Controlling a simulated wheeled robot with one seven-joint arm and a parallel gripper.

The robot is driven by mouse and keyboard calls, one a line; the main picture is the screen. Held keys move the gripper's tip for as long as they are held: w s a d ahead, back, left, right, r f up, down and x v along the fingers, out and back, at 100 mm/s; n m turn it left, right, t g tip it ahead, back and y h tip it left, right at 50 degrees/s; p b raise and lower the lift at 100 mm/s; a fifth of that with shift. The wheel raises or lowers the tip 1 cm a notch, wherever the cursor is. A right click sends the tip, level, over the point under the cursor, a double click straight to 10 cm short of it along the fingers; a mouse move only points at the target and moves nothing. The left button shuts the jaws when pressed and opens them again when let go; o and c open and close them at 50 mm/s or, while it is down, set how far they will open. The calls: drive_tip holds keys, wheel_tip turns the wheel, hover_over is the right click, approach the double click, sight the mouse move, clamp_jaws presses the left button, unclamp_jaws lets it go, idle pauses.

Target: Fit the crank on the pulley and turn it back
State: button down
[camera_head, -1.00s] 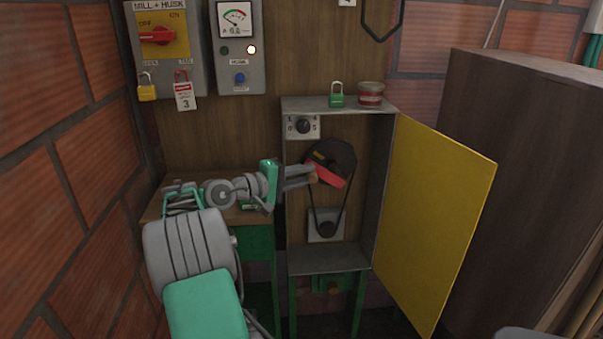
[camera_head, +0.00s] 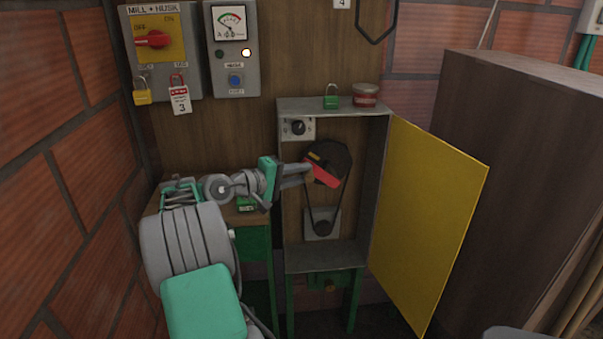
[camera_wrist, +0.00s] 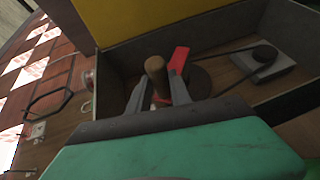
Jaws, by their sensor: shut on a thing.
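The large dark pulley (camera_head: 337,160) sits inside the open grey cabinet (camera_head: 334,106), with a belt running down to a small lower pulley (camera_head: 322,227). The red crank (camera_head: 324,176) lies across the front of the large pulley; whether it is seated on the hub cannot be told. My gripper (camera_head: 304,174) reaches in from the left and is shut on the crank's wooden handle. In the wrist view the brown handle (camera_wrist: 156,72) stands between my two fingers, and the red arm of the crank (camera_wrist: 179,58) shows beside it, over the pulley.
The yellow door (camera_head: 428,225) stands open to the right. A control box with a red switch (camera_head: 153,39) hangs at upper left. A brown cupboard (camera_head: 530,170) blocks the right side.

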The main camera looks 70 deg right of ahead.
drive_tip(key=shift+a, duration=0.1)
drive_tip(key=shift+s+a, duration=0.3)
drive_tip(key=shift+a, duration=0.2)
idle(0.4)
drive_tip(key=shift+s+a, duration=0.3)
drive_tip(key=shift+a, duration=0.2)
drive_tip(key=shift+s+a, duration=0.4)
drive_tip(key=shift+a, duration=0.4)
drive_tip(key=shift+s+a, duration=0.3)
drive_tip(key=shift+a, duration=0.25)
drive_tip(key=shift+s+a, duration=0.25)
drive_tip(key=shift+a, duration=0.3)
